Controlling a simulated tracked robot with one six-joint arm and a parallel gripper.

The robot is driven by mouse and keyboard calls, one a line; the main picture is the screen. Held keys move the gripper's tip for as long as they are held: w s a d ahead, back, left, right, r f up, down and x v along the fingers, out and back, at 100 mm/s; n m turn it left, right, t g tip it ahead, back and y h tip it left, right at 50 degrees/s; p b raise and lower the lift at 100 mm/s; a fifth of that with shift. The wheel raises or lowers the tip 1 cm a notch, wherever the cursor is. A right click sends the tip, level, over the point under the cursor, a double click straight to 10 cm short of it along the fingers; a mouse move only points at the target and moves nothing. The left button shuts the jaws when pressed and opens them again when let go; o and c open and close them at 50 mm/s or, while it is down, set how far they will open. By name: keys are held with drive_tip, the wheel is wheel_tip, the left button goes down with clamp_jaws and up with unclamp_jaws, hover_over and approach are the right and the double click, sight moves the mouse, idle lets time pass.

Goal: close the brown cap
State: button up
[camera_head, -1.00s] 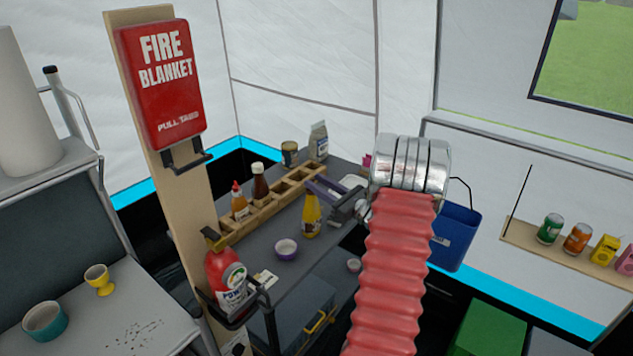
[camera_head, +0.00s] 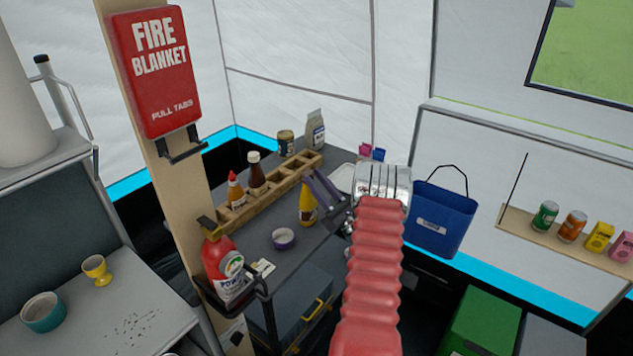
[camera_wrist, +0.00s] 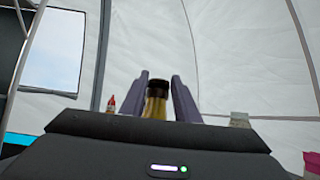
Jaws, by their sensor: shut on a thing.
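A yellow bottle (camera_head: 307,209) stands upright on the grey counter. Its dark brown cap (camera_wrist: 158,84) shows at the top of the bottle in the wrist view. My gripper (camera_head: 313,181) reaches in from the right, with its purple fingers at the cap and upper part of the bottle. In the wrist view my gripper (camera_wrist: 160,88) has one finger on each side of the bottle, close against it, and is shut on it. The bottle's lower part is hidden there by the gripper body. I cannot tell the cap's lid position.
A wooden rack (camera_head: 262,203) with a sauce bottle (camera_head: 236,192) and a dark bottle (camera_head: 256,174) stands behind. A purple bowl (camera_head: 284,239) is in front. A fire extinguisher (camera_head: 226,270) and post stand left. A blue bucket (camera_head: 442,220) hangs right.

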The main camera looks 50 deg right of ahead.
idle(0.3)
drive_tip(key=o, duration=1.1)
drive_tip(key=shift+c, duration=0.2)
drive_tip(key=shift+r, duration=0.15)
wheel_tip(320, 180, up, 10)
drive_tip(key=shift+f, duration=0.2)
drive_tip(key=shift+c, duration=0.3)
